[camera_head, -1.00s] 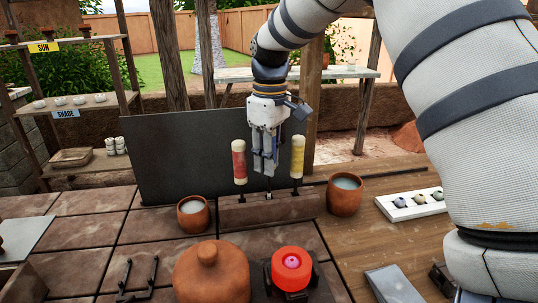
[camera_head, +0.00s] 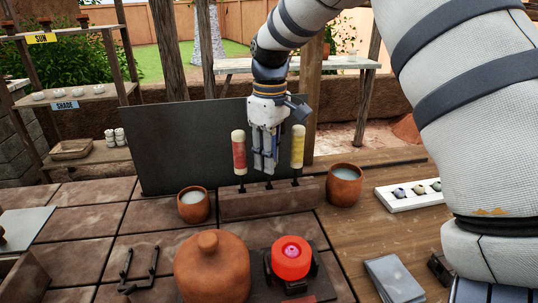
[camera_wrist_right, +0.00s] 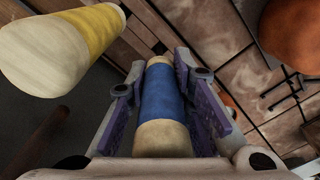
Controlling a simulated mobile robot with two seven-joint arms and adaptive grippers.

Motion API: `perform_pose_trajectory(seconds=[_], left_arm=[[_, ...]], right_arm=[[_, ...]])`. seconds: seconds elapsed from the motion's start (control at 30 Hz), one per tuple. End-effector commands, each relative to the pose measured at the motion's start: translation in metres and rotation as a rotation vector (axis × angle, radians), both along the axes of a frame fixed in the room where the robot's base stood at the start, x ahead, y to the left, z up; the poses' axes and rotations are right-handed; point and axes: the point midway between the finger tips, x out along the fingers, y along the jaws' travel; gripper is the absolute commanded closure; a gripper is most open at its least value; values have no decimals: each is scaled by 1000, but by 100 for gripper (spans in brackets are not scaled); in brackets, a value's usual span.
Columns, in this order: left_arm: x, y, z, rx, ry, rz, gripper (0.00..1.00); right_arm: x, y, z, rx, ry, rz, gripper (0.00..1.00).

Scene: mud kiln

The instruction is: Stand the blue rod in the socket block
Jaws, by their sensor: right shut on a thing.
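My right gripper (camera_head: 264,164) points down, shut on the blue rod (camera_wrist_right: 162,92), which has pale ends and a blue middle in the wrist view. In the head view the fingers hide most of the rod. The gripper is above the middle of the brown socket block (camera_head: 270,205), between a red rod (camera_head: 239,153) at the left and a yellow rod (camera_head: 298,148) at the right, both upright over the block. A thin dark pin shows below the fingers; whether the blue rod touches it I cannot tell. My left gripper is not in view.
Clay cups stand left (camera_head: 193,206) and right (camera_head: 344,186) of the block. A dark panel (camera_head: 180,150) stands behind it. In front are a lidded clay pot (camera_head: 212,272) and a red round thing (camera_head: 291,258) in a dark holder. A white tray (camera_head: 408,196) lies at right.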

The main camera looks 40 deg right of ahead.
Motion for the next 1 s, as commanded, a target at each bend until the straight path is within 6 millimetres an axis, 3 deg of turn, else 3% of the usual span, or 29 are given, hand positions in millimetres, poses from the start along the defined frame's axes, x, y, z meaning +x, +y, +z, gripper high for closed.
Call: perform_pose_trajectory(seconds=[0.13, 0.17, 0.27, 0.63, 1.0], left_arm=[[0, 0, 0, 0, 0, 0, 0], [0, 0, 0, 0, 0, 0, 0], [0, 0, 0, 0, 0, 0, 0], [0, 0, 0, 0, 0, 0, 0], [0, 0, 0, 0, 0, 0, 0]], right_arm=[[0, 0, 0, 0, 0, 0, 100], [0, 0, 0, 0, 0, 0, 77], [0, 0, 0, 0, -1, 0, 55], [1, 0, 9, -1, -3, 0, 55], [0, -1, 100, -2, -4, 0, 55]])
